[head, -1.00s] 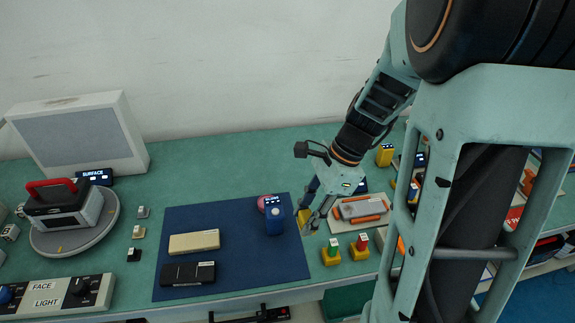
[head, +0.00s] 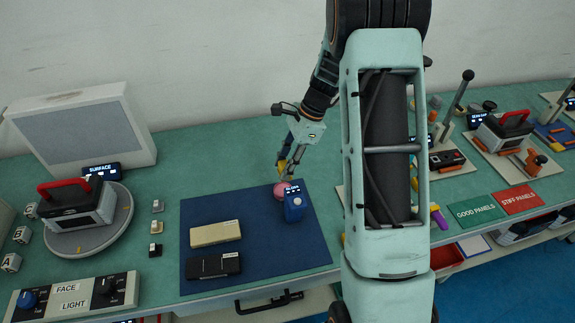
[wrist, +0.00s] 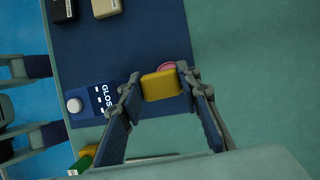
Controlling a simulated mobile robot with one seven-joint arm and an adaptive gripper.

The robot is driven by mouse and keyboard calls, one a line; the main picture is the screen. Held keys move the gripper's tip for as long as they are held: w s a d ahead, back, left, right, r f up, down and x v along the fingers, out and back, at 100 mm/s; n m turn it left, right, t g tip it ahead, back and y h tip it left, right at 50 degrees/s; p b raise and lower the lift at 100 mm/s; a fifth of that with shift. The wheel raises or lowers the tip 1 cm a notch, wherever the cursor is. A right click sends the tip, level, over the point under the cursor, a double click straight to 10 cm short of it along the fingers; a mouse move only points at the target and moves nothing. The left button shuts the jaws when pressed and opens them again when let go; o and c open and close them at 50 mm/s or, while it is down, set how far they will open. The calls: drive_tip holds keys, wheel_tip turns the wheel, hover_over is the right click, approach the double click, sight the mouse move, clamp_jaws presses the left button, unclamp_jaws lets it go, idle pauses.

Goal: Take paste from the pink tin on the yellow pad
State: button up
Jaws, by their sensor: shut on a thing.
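My gripper (head: 286,170) is shut on a yellow pad (wrist: 161,84). The pad also shows between the fingertips in the head view (head: 283,165). A pink tin (head: 281,190) stands by the back right edge of the dark blue mat (head: 210,278). In the wrist view the tin (wrist: 167,66) is partly hidden behind the pad. The pad looks above the tin or at its edge; I cannot tell whether they touch. A blue gloss meter (head: 294,207) stands upright close to the tin, to its front right.
A beige block (head: 215,234) and a black block (head: 213,266) lie on the mat. At the left are a turntable (head: 118,235) with a red-handled device and a knob panel (head: 70,298). The green bench behind the mat is clear.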

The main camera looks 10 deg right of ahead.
drive_tip(key=shift+w+a+f, duration=0.2)
drive_tip(key=shift+w+f, duration=0.3)
drive_tip(key=shift+f+b, duration=2.3)
drive_tip(key=shift+f, duration=0.55)
drive_tip(key=shift+s+f, duration=0.1)
drive_tip(key=shift+f, duration=0.4)
drive_tip(key=shift+r, duration=0.1)
drive_tip(key=shift+r+p, duration=2.5)
drive_tip(key=shift+r, duration=1)
